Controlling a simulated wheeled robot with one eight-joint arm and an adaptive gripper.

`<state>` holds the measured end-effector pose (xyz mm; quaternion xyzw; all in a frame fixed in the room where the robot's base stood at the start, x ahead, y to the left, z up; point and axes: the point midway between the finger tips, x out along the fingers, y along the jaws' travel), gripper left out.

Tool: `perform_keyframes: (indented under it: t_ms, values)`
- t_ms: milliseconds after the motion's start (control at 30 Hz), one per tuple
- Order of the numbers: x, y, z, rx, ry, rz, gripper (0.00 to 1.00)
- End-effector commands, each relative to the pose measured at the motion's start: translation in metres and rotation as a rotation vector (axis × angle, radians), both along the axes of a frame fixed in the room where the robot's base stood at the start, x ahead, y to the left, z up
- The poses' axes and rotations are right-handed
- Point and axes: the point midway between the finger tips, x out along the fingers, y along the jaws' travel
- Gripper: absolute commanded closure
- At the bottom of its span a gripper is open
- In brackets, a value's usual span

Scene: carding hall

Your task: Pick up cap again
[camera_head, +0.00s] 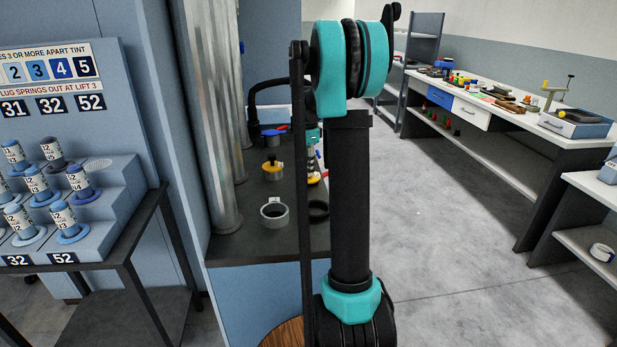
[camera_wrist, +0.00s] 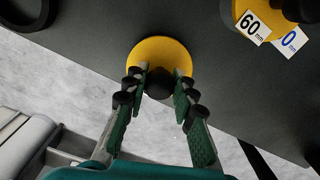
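The cap is a yellow disc (camera_wrist: 160,52) with a black knob (camera_wrist: 159,84), lying on the dark table top near its edge in the wrist view. My gripper (camera_wrist: 161,75) is over it, with its two fingers apart on either side of the knob. Gaps show between the knob and both fingers, so nothing is held. In the head view a bit of yellow (camera_head: 316,179), apparently this cap, shows beside my arm, which hides most of it and the fingers.
A yellow-based piece with a 60 mm tag (camera_wrist: 250,27) lies at the wrist view's top right. A black ring (camera_wrist: 27,12) lies at its top left.

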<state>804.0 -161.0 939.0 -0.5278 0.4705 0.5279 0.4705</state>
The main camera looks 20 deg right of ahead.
Motion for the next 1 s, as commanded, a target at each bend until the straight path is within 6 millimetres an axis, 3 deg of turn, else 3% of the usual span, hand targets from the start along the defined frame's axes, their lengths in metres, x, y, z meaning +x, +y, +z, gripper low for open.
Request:
perform_keyframes:
  t_ms: [133,467,633,767,1000]
  values:
    - [0.0,0.0,0.0,0.0,0.0,0.0,1.0]
    - [0.0,0.0,0.002,0.0,0.0,0.0,1.0]
    - [0.0,0.0,0.013,0.0,0.0,0.0,1.0]
    - [0.0,0.0,0.034,0.0,0.0,0.0,1.0]
    - [0.0,0.0,0.102,0.0,0.0,0.0,1.0]
